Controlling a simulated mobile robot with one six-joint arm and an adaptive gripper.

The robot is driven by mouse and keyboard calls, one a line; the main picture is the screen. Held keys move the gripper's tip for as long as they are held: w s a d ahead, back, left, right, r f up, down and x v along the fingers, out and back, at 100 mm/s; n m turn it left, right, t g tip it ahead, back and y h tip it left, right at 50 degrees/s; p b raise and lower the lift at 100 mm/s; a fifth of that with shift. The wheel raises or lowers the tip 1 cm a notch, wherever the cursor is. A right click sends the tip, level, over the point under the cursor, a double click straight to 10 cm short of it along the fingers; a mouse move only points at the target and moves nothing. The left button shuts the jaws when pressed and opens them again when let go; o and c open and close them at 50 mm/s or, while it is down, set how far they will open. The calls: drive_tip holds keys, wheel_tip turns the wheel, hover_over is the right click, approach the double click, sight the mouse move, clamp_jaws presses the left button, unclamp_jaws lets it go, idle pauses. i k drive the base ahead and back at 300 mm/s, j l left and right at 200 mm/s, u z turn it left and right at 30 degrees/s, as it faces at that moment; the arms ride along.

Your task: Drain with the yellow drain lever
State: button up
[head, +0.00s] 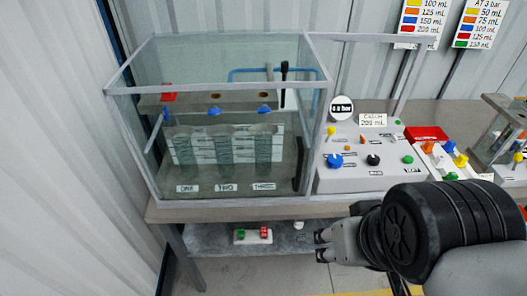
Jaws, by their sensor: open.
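A small yellow-topped lever (331,131) stands at the upper left of the white control panel (350,185), just right of the glass tank. Its label is too small to read, so I cannot confirm it is the drain lever. Other yellow knobs show farther right, one on a white block (461,160). My gripper (319,246) is open and empty. It appears below the panel in the picture, in front of the bench, apart from the lever. My arm hides part of the bench's right side.
The glass tank (150,185) holds three cylinders labelled ONE, TWO and THREE. The panel also carries a blue knob (335,161), a black knob (373,160) and a green button (408,160). A red tray (427,132) stands behind.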

sight(330, 131)
drive_tip(key=i+j+z, duration=0.1)
drive_tip(key=z, duration=0.3)
drive_tip(key=i+j+z, duration=0.2)
drive_tip(key=z, duration=0.15)
drive_tip(key=i+j+z, duration=0.1)
drive_tip(key=z, duration=0.3)
drive_tip(key=j, duration=0.1)
